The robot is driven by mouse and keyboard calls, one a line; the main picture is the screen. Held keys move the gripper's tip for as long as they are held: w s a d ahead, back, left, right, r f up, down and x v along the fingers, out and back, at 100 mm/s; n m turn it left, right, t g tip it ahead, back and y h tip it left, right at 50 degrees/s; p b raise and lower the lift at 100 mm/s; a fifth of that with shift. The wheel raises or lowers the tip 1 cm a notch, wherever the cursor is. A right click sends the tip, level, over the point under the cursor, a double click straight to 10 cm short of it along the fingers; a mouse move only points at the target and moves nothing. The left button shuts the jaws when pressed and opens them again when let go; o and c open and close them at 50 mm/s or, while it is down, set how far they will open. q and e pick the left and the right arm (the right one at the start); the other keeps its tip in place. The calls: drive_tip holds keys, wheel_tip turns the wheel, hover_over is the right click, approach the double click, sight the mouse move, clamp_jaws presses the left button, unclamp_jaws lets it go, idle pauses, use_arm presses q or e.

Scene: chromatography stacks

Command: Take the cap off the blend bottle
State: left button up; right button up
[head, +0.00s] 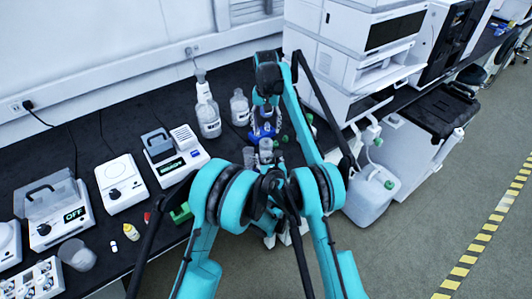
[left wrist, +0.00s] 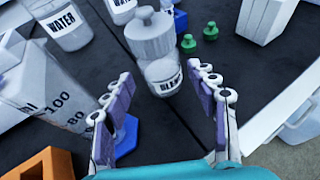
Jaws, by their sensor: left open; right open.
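The blend bottle (left wrist: 162,76) stands on the black bench in the left wrist view, its label partly readable. A grey ribbed cap (left wrist: 150,37) sits on its top. My left gripper (left wrist: 160,72) is open, its two fingers apart on either side of the bottle's lower part in the picture. No contact with the bottle shows. In the head view my left gripper (head: 265,158) is mostly hidden behind my own arm. My right gripper (head: 263,112) is open and points down above the same spot; a fingertip of it may show just behind the cap in the left wrist view.
Two water bottles (left wrist: 65,22) stand behind, left of the blend bottle. Two green caps (left wrist: 188,43) lie to its right. A graduated vessel (left wrist: 55,88) is close on the left, with an orange block (left wrist: 40,164) near it. White instrument stacks (head: 355,45) stand right.

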sight(265, 140)
use_arm(q)
drive_tip(key=shift+x, duration=1.65)
clamp_jaws()
use_arm(e)
drive_tip(key=shift+o, duration=1)
drive_tip(key=shift+s+a+r+m+h, duration=0.3)
drive_tip(key=shift+a+m, duration=0.2)
drive_tip(key=shift+m, duration=0.2)
wheel_tip(265, 140, up, 3)
drive_tip(key=s+a+m+t+h, duration=0.3)
drive_tip(key=m, duration=0.3)
drive_tip(key=x, duration=1.2)
drive_tip(key=shift+w, duration=0.15)
